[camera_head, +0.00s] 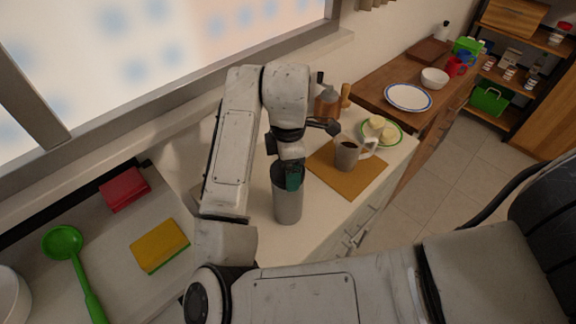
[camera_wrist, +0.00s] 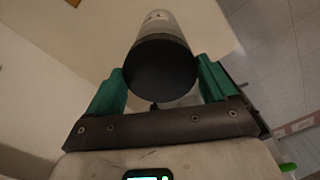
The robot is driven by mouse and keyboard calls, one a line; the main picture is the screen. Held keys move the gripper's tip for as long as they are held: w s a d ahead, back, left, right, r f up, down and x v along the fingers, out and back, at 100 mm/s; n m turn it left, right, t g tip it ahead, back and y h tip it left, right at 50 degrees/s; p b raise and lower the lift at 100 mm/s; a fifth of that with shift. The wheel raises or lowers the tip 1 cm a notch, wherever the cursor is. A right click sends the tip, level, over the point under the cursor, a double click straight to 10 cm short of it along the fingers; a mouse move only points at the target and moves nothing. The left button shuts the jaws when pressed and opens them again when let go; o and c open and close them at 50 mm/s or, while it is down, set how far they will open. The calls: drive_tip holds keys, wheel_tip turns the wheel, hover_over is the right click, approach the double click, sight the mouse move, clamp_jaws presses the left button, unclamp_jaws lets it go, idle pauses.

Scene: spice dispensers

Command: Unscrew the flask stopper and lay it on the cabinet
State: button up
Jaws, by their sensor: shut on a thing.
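The flask (camera_head: 288,208) is a grey cylinder upright on the pale cabinet top (camera_head: 325,222), and its body also shows in the wrist view (camera_wrist: 159,22). Its dark stopper (camera_wrist: 160,72) faces the wrist camera, between my green fingers. My gripper (camera_head: 292,180) points down over the flask's top and is shut on the stopper; the fingers also show in the wrist view (camera_wrist: 160,80). The stopper stands in line with the flask body; I cannot tell how far it is unscrewed. My gripper hides most of it in the head view.
A mug (camera_head: 347,155) stands on a brown board (camera_head: 362,186) right of the flask, with a plate of food (camera_head: 381,131) and brown bottles (camera_head: 327,102) behind. A yellow sponge (camera_head: 160,245) and green ladle (camera_head: 64,245) lie at left. The cabinet top near the flask is partly clear.

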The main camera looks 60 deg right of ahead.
drive_tip(key=shift+r, duration=0.7)
drive_tip(key=shift+r, duration=2)
drive_tip(key=shift+f, duration=0.1)
